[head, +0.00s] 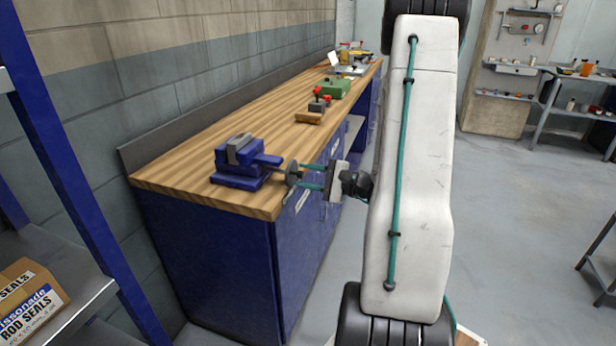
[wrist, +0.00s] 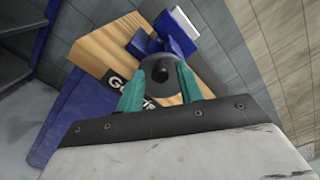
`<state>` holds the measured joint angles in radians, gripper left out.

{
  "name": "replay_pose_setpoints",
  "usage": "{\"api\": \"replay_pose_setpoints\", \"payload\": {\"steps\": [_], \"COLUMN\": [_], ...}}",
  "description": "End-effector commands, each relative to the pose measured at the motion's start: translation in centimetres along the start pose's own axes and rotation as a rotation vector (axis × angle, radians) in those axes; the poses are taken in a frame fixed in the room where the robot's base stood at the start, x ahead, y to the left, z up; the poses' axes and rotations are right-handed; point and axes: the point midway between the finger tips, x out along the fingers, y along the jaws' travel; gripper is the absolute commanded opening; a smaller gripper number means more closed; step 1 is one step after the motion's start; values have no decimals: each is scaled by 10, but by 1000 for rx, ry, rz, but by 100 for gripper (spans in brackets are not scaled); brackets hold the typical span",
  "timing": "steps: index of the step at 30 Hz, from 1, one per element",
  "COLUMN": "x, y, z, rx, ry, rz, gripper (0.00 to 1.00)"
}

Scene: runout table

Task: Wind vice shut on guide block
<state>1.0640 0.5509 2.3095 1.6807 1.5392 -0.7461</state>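The blue vice (head: 235,172) is mounted at the near end of the wooden bench. A grey block shape (head: 240,149) shows at its jaws; I cannot tell guide block from jaw faces, or whether there is a gap. A pale block also shows at the vice in the wrist view (wrist: 184,22). The dark round handwheel (head: 291,173) faces my gripper (head: 299,175) beyond the bench's front edge. The teal fingers are apart, with their tips at the wheel's face. In the wrist view, the wheel's hub (wrist: 160,71) lies between the fingers with space on both sides; contact is unclear.
The wooden benchtop (head: 190,171) runs back along a block wall. Farther along it are a small block with a red-topped part (head: 316,108) and a green box (head: 334,89). A blue shelf with a cardboard box (head: 30,300) stands at left.

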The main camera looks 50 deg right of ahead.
Motion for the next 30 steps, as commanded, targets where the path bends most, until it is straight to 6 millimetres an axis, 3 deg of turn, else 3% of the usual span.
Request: {"api": "replay_pose_setpoints", "payload": {"steps": [5, 15, 23, 30], "x": [0, 0, 0, 0], "y": [0, 0, 0, 0], "z": [0, 0, 0, 0], "rx": [-85, -559, -723, -1087], "ry": [0, 0, 0, 0], "rz": [0, 0, 0, 0], "gripper": [36, 36, 36, 36]}}
